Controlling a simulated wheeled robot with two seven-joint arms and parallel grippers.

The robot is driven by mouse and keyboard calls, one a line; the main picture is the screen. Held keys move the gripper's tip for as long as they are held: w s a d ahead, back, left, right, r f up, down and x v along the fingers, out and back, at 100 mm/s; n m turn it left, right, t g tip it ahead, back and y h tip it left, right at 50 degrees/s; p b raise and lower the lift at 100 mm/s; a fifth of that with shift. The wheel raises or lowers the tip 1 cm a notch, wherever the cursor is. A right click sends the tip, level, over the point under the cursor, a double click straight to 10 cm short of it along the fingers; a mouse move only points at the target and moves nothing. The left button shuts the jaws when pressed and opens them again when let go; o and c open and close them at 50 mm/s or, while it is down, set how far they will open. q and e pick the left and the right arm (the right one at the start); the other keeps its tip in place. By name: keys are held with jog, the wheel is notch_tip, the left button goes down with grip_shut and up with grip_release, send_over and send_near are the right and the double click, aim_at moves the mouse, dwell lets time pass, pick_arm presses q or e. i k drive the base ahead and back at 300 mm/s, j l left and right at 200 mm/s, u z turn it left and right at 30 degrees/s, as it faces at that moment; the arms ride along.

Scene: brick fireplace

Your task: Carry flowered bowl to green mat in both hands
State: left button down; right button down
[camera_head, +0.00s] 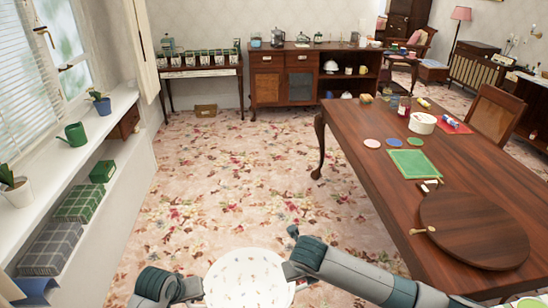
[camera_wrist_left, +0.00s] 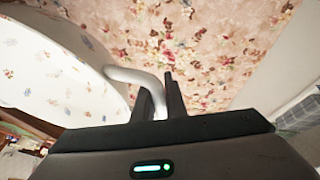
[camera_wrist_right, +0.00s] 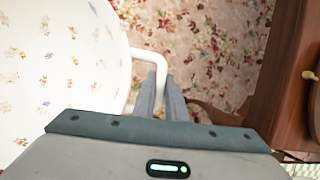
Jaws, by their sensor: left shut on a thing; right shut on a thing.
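The flowered bowl (camera_head: 248,280) is white with small flower sprigs and is held between my two grippers at the bottom of the head view, above the floor. My left gripper (camera_wrist_left: 160,95) is shut on the bowl's white loop handle at one side; the bowl's wall (camera_wrist_left: 50,75) shows beside it. My right gripper (camera_wrist_right: 160,88) is shut on the opposite handle, with the bowl (camera_wrist_right: 60,65) to its left. The green mat (camera_head: 409,163) lies flat on the wooden table, far ahead and right of the bowl. In the head view the fingertips are hard to make out.
The long wooden table (camera_head: 372,150) fills the right side. On it are a round wooden board (camera_head: 475,228), several coasters, a white round container (camera_head: 422,123) and a red mat (camera_head: 455,126). A white window shelf (camera_head: 60,180) runs along the left. Flowered carpet between is clear.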

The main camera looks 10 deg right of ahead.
aim_at(413, 162)
jog(key=i, duration=0.65)
jog(key=i+u, duration=0.2)
jog(key=i, duration=0.7)
jog(key=i+l+u, duration=0.15)
jog(key=i, duration=0.75)
jog(key=z, duration=2.1)
jog(key=i+j, duration=0.05)
